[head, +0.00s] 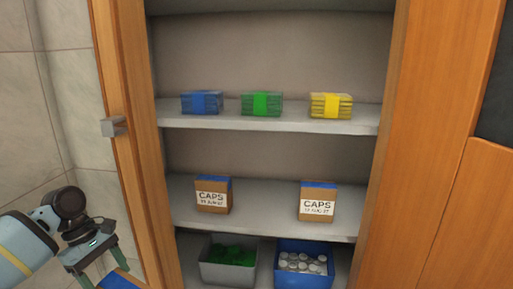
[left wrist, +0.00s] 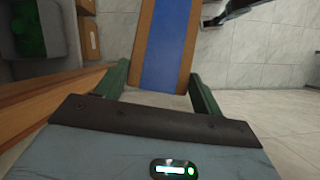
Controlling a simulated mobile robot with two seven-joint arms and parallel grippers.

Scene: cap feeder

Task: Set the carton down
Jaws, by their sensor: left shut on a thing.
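A carton (head: 122,279) with a blue face and brown side shows at the bottom left of the head view, cut off by the edge. In the left wrist view the carton (left wrist: 166,45) lies between the fingers of my left gripper (left wrist: 160,82), which is shut on it. In the head view my left gripper (head: 108,266) is left of the cabinet, in front of its open door. Two similar brown cartons labelled CAPS, a left one (head: 213,198) and a right one (head: 318,205), stand upright on the middle shelf (head: 265,216). My right gripper is not in view.
A grey bin (head: 228,275) with green caps and a blue bin (head: 303,281) with pale caps sit low in the cabinet. Blue (head: 202,103), green (head: 261,104) and yellow (head: 331,105) bundles are on the upper shelf. The middle shelf is clear between its cartons. The door edge (head: 138,190) stands beside my gripper.

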